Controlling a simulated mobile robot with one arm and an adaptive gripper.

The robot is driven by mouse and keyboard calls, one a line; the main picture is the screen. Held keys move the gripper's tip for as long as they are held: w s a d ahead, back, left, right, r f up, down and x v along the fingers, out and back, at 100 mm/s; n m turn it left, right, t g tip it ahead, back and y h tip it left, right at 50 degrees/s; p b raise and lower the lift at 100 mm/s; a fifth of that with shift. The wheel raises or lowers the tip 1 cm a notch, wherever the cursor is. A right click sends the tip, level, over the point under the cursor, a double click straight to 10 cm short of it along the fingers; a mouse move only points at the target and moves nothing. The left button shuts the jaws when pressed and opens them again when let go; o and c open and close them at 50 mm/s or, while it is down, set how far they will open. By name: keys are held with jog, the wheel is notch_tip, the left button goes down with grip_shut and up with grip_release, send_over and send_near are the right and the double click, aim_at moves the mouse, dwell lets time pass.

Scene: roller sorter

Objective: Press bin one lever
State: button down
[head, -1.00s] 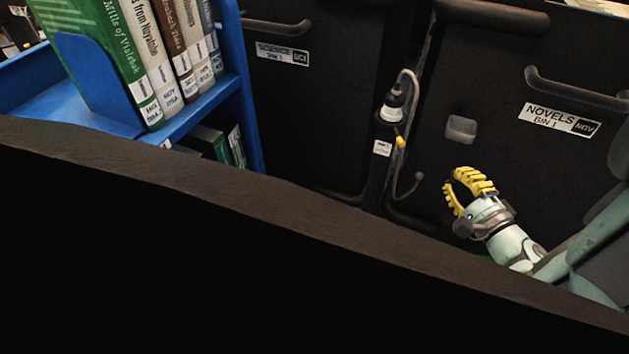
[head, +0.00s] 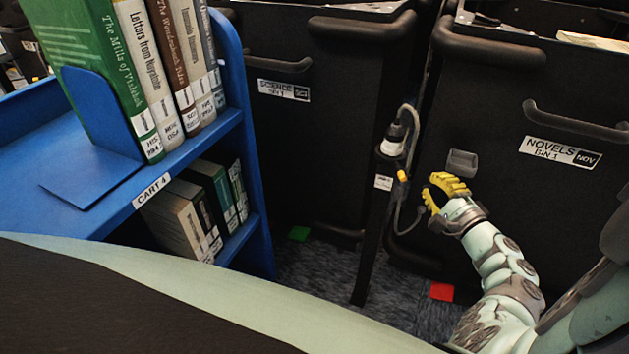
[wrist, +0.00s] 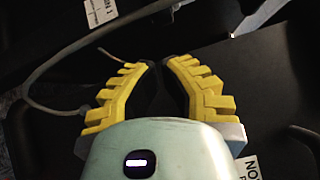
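The Novels Bin 1 (head: 470,225) is a black bin on the right in the head view, with a white label (head: 561,151). A dark post (head: 371,235) stands left of it, with a small white tag (head: 383,182). A small yellow-tipped part (head: 402,176) sits on the post's right side; I cannot tell if it is the lever. My gripper (head: 428,191) has yellow ribbed fingers and is right of this part, in front of the bin.
A grey cable (head: 418,135) loops beside the post and crosses the wrist view (wrist: 85,55). Science Bin 1 (head: 310,140) stands left of the post. A blue book cart (head: 255,150) is at left.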

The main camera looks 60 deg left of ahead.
aim_at(399, 171)
jog(key=shift+s+a+r, duration=0.2)
jog(key=shift+s+a, duration=0.6)
jog(key=shift+a, duration=0.1)
jog(key=shift+s+a+r, duration=0.2)
jog(key=shift+s+a, duration=0.55)
jog(key=shift+a, duration=0.15)
jog(key=shift+w+t, duration=0.1)
jog(key=shift+t, duration=0.2)
